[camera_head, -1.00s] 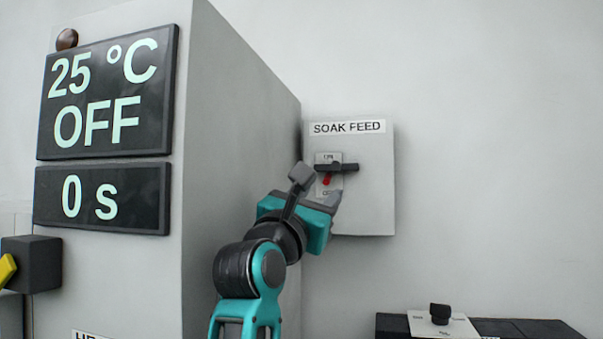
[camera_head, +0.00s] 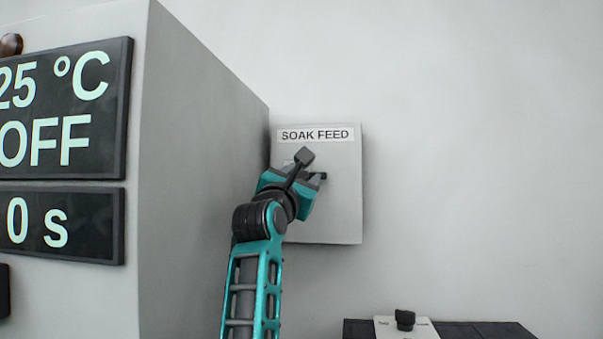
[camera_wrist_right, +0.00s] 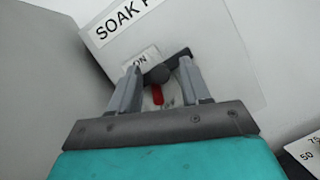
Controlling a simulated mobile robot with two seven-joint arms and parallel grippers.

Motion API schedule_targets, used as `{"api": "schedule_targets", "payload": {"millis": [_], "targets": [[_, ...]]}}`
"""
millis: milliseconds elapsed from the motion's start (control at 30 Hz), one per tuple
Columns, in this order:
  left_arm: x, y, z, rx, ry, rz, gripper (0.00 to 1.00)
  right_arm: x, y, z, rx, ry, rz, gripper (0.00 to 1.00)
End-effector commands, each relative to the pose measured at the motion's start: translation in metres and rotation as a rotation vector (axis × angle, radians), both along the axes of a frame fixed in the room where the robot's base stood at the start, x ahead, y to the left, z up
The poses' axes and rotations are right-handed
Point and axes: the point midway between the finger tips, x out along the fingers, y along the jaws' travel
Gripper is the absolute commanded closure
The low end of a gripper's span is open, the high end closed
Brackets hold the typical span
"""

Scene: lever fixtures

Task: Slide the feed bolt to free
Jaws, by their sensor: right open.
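The feed bolt is on the grey SOAK FEED box (camera_head: 343,205) on the wall. In the head view only the end of its black bar (camera_head: 320,176) shows past my right gripper (camera_head: 308,176). In the right wrist view the dark bar and round hub (camera_wrist_right: 160,74) sit between the fingertips of my right gripper (camera_wrist_right: 160,70). The gripper is open, with one finger on each side of the hub; I cannot tell if either touches. A red pointer (camera_wrist_right: 157,95) hangs below the hub, and an ON label (camera_wrist_right: 141,58) is above it. My left gripper is not in view.
A large grey cabinet (camera_head: 200,150) stands close left of the box, with a display (camera_head: 65,110) reading 25 °C and OFF. A dark unit with a black knob (camera_head: 405,319) is low at the right. The wall right of the box is clear.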

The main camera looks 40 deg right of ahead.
Motion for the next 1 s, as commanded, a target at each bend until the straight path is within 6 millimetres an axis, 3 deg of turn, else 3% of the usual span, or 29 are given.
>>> {"api": "schedule_targets", "payload": {"millis": [333,833,1000], "targets": [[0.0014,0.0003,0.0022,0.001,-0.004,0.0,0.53,0.0022,-0.004,0.0011,0.001,0.0,0.001,0.53],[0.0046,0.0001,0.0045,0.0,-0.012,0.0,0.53,0.0021,-0.0035,0.001,0.001,0.001,0.0,1.0],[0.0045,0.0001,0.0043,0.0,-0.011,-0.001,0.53,0.0022,-0.0035,0.0009,0.001,0.001,0.0,1.0]]}}
